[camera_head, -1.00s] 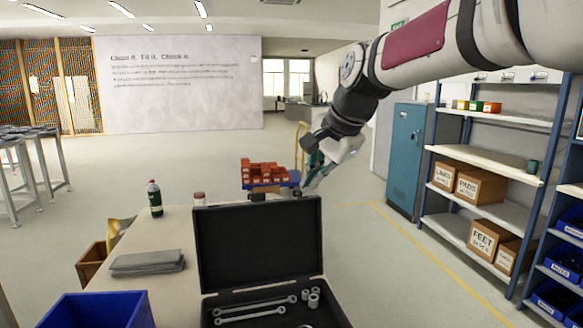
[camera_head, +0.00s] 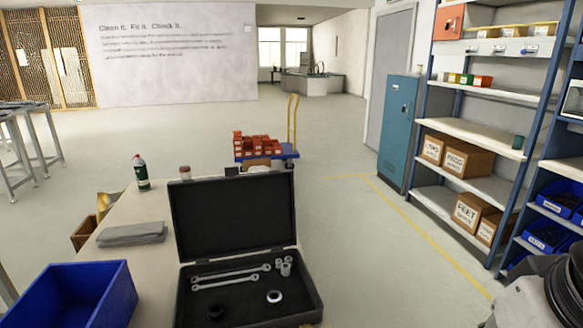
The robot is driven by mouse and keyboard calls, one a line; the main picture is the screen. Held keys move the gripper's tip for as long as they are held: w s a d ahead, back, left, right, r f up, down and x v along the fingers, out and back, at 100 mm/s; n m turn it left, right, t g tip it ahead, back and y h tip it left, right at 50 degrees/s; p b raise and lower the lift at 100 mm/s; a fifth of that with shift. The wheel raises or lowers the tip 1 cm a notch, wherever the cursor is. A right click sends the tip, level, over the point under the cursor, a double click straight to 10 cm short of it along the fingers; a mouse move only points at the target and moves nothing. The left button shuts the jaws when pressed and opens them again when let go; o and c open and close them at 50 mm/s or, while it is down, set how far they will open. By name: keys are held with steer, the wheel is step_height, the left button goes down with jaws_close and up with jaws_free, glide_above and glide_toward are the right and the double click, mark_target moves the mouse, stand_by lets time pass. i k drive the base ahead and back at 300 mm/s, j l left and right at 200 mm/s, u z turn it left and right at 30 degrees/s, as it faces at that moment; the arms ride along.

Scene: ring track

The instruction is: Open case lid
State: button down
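The black case (camera_head: 188,303) stands on the workbench, with its lid (camera_head: 234,216) standing upright and open at the back edge. Inside the case lie two wrenches (camera_head: 232,276), several small sockets (camera_head: 284,266), a pale ring (camera_head: 274,296) and a dark ring (camera_head: 215,311). Part of my arm shows at the lower right corner, well to the right of the case. My gripper is out of the frame, so its fingers are hidden.
A blue bin (camera_head: 75,296) and a folded grey cloth (camera_head: 131,234) are left of the case. A green bottle (camera_head: 142,174) stands at the bench's far edge. A cart with red parts (camera_head: 262,146) is beyond. Shelves (camera_head: 475,134) stand right; the floor between is clear.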

mark_target(233, 213)
steer(key=i+l+u, duration=0.15)
steer(key=l, duration=0.8)
steer(key=l+u, duration=0.15)
steer(key=l, duration=0.75)
steer(key=i+l+u, duration=0.1)
steer(key=i+l, duration=0.2)
steer(key=i+l+u, duration=0.15)
steer(key=l, duration=0.4)
steer(key=i+u, duration=0.1)
steer(key=i, duration=0.75)
steer(key=j, duration=0.45)
steer(key=k, duration=0.05)
